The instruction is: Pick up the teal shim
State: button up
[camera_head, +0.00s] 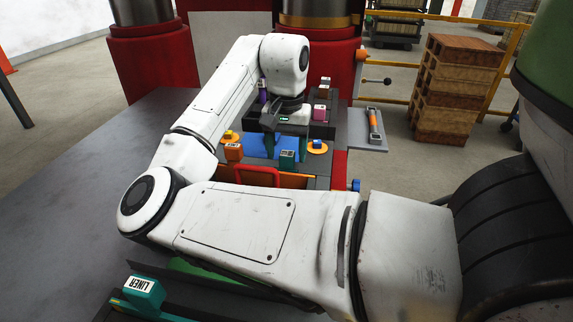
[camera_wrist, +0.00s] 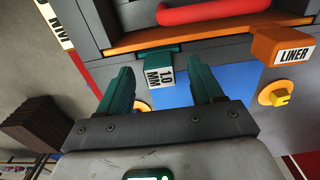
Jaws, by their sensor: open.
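The teal shim (camera_wrist: 158,72) is a small block with a white "1.0 MM" label. In the wrist view it lies beyond my fingertips, in line with the gap between them, at the edge of the blue plate (camera_wrist: 185,88). The head view shows what looks like the same shim (camera_head: 288,160) at the front of the press bed. My gripper (camera_wrist: 163,82) has teal fingers spread apart with nothing held. In the head view my gripper (camera_head: 287,146) points down just behind the shim; contact cannot be told.
An orange LINER block (camera_wrist: 284,47) and a yellow knob on an orange disc (camera_wrist: 272,96) sit right of the shim in the wrist view. A red handle (camera_wrist: 212,12) lies beyond. In the head view, a teal LINER block (camera_head: 144,290) stands front left and a pink block (camera_head: 319,114) behind.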

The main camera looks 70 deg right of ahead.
notch_tip(320, 180, down, 2)
jog(key=shift+f, duration=0.1)
jog(key=shift+c, duration=0.4)
jog(key=c, duration=1.1)
